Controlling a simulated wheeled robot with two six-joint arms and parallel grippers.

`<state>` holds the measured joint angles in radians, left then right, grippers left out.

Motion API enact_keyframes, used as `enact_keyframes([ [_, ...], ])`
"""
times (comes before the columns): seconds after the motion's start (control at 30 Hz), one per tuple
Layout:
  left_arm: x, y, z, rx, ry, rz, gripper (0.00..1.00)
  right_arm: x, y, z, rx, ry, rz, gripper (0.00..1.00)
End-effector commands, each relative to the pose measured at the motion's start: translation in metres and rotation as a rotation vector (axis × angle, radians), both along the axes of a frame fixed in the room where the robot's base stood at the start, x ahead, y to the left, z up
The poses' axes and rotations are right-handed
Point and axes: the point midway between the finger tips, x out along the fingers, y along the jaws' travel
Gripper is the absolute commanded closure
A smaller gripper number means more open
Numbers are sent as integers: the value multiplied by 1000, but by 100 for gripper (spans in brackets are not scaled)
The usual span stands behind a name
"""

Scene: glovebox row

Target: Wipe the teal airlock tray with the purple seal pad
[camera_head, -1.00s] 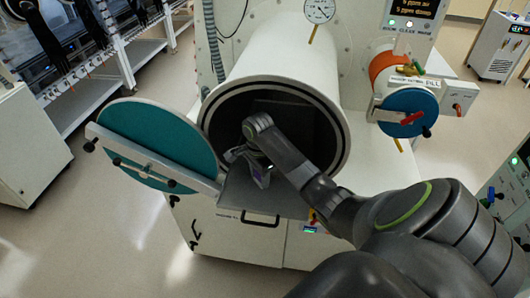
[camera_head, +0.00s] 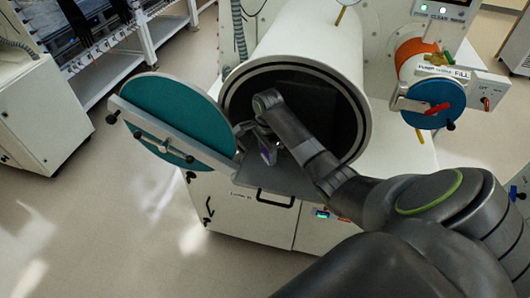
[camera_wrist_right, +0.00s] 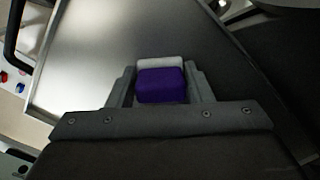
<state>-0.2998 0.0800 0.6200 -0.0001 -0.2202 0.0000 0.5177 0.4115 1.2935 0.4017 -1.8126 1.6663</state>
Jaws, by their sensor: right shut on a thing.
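My right gripper (camera_head: 266,150) is shut on the purple seal pad (camera_head: 268,155), at the mouth of the large airlock with the teal door. In the right wrist view the gripper (camera_wrist_right: 160,88) holds the purple pad (camera_wrist_right: 161,86), which has a pale grey layer on its far side. The airlock tray (camera_head: 250,181) is a flat grey metal plate sticking out of the opening. It also fills much of the wrist view (camera_wrist_right: 100,45), with a raised rim. The pad is over the tray; I cannot tell whether it touches. My left gripper is not in view.
The round teal door (camera_head: 172,112) stands open left of the mouth, with a grey bar across it. A smaller airlock with a blue door (camera_head: 433,103) is at the right. Open floor lies at the lower left.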

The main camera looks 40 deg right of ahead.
Motion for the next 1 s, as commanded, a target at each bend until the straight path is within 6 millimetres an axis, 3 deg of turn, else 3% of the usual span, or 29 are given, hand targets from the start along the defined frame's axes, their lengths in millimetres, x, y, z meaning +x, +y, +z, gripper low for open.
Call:
enact_keyframes([
  [0.3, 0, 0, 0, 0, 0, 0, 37, -25, -20, -2, -4, 11, -3, 72],
  [0.63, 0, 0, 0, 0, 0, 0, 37, -33, -27, -1, -4, 10, -3, 72],
  [1.0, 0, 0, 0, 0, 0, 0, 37, -56, -47, 0, -4, 9, -2, 72],
])
